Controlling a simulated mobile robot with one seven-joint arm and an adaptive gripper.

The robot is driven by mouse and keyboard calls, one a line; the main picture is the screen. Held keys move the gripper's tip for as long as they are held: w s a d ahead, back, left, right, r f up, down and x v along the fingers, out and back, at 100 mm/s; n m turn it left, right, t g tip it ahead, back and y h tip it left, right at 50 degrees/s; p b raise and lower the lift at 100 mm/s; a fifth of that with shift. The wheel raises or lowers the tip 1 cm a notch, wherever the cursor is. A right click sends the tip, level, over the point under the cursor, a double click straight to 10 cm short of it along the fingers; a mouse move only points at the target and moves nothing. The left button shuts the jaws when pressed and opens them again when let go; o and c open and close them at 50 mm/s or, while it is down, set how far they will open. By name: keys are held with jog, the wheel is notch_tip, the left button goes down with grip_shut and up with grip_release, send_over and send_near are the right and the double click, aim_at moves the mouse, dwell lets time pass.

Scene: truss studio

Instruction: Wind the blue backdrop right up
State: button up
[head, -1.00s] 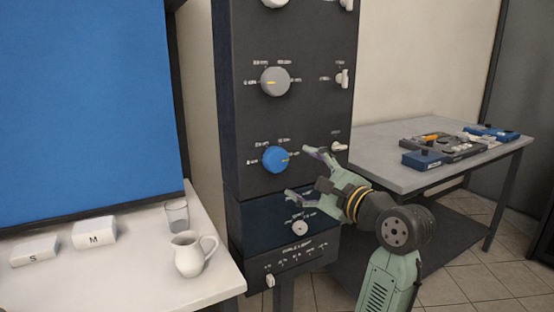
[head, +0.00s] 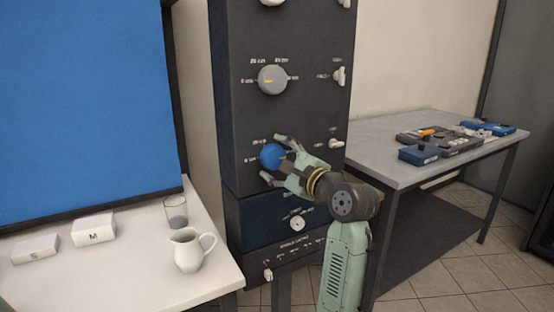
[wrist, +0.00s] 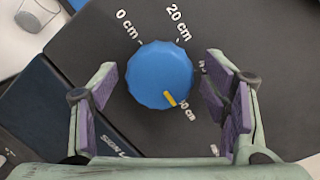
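The blue backdrop (head: 85,100) hangs at the left of the head view, its dark lower edge just behind the white table. The blue knob (head: 268,156) is on the dark control column; it also shows in the wrist view (wrist: 158,72). Its yellow pointer (wrist: 170,99) points lower right, at a partly hidden label ending in "cm". The labels "0 cm" and "20 cm" are readable at its upper left and upper right. My gripper (wrist: 160,85) is open, its two fingers on either side of the knob with a gap on each side.
A grey knob (head: 272,80) and small white switches (head: 339,76) sit above and beside the blue knob; a white dial (head: 297,223) is below. A jug (head: 188,251) and a glass (head: 175,211) stand on the white table (head: 130,275). A grey table (head: 385,155) with devices stands right.

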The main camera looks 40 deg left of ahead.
jog(key=c, duration=1)
